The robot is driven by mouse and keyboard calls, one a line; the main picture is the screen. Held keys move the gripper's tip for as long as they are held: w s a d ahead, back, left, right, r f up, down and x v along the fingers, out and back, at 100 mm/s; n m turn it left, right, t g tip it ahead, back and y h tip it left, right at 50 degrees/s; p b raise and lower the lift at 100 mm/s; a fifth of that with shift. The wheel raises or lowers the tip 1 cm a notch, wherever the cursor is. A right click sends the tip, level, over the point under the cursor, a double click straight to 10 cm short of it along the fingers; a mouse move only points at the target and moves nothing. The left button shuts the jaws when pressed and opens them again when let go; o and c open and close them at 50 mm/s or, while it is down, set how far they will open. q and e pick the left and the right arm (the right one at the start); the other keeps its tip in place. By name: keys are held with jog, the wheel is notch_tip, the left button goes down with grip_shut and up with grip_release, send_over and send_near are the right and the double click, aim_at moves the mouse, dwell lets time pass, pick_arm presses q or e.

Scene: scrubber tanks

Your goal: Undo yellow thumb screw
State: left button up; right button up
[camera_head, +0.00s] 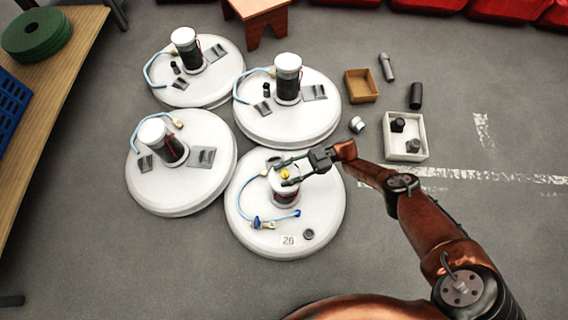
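The yellow thumb screw (285,175) sits on top of the canister of the front right tank (320,231), marked 26. My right gripper (283,171) reaches in from the right over that canister. Its two dark fingers are spread apart, one on the far side of the screw and one on the near side. Whether either finger touches the screw is too small to tell. A pale blue hose (241,205) curves over the tank to a blue-ended fitting (264,224) on the lid. My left gripper is not in view.
Three more white tanks (205,184) stand close behind and to the left. A cardboard box (361,85), a white tray (390,151) with black parts, and loose cylinders (416,95) lie at right. A wooden bench (62,85) runs along the left.

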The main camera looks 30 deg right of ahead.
aim_at(285, 173)
jog(key=shift+r, duration=4.9)
